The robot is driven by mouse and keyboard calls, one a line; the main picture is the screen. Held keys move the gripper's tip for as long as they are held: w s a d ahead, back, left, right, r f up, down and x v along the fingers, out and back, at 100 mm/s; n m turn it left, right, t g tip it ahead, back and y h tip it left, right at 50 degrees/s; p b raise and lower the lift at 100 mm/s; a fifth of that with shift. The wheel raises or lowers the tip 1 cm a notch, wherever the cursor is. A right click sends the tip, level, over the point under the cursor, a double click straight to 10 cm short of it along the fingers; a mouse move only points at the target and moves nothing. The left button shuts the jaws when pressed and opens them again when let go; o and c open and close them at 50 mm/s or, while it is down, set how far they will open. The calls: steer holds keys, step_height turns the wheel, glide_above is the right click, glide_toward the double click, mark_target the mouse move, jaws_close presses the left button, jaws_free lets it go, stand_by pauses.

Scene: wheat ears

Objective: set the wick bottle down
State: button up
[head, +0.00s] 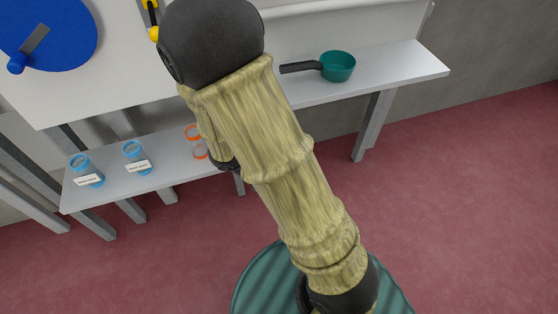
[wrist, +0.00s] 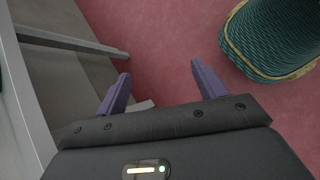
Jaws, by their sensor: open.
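My gripper (wrist: 162,88) is open in the wrist view, its two purple fingers spread with red floor between them and nothing held. A small pale piece shows behind the left finger, too covered to identify. In the head view my arm hides the gripper. Two blue-rimmed jars with white labels, a left one (head: 87,172) and a right one (head: 137,160), stand on the lower shelf. An orange-rimmed container (head: 199,151) stands farther right, partly covered by my arm. The labels are too small to read, so I cannot tell which is the wick bottle.
A green pan (head: 338,66) with a dark handle lies on the upper shelf (head: 405,65). The lower shelf (head: 112,188) has grey legs under it. A blue disc (head: 60,30) is at the upper left. The red floor (head: 470,190) is clear on the right.

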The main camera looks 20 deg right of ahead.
step_height(320, 180, up, 8)
steer(key=a+m+t+y, duration=0.2)
steer(key=m+t+y, duration=0.1)
steer(key=m+y, duration=0.5)
steer(key=m, duration=0.2)
steer(key=shift+a+m, duration=0.3)
steer(key=shift+m, duration=0.1)
